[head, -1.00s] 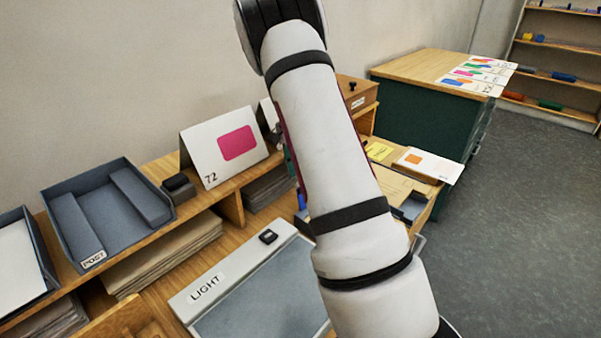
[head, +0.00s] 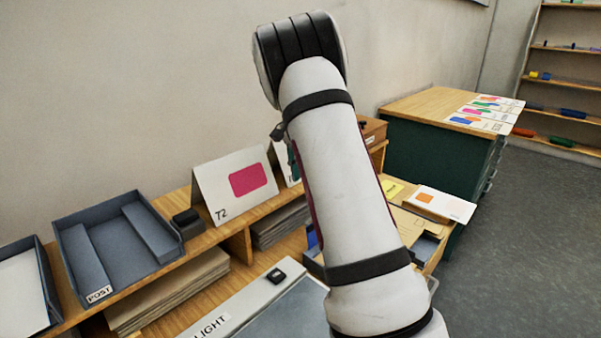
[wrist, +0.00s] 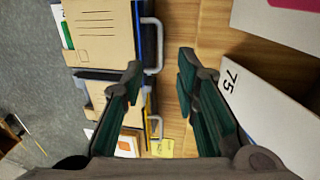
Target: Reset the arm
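My arm (head: 345,190), white with black bands, rises through the middle of the head view and hides much of the desk behind it. In the wrist view my gripper (wrist: 159,82) is open, with its two dark green-padded fingers well apart and nothing between them. It hangs above the wooden desk top (wrist: 167,45). Brown envelopes (wrist: 100,30) in dark trays lie to the left of the fingers, and a white card marked 75 (wrist: 265,105) stands to the right. In the head view the gripper is mostly hidden behind the arm.
A grey POST tray (head: 75,240), a card marked 72 with a pink patch (head: 212,185) and a light panel (head: 240,310) are on the left. A green cabinet (head: 435,155) with cards stands at the back right. Grey floor (head: 530,240) is open at the right.

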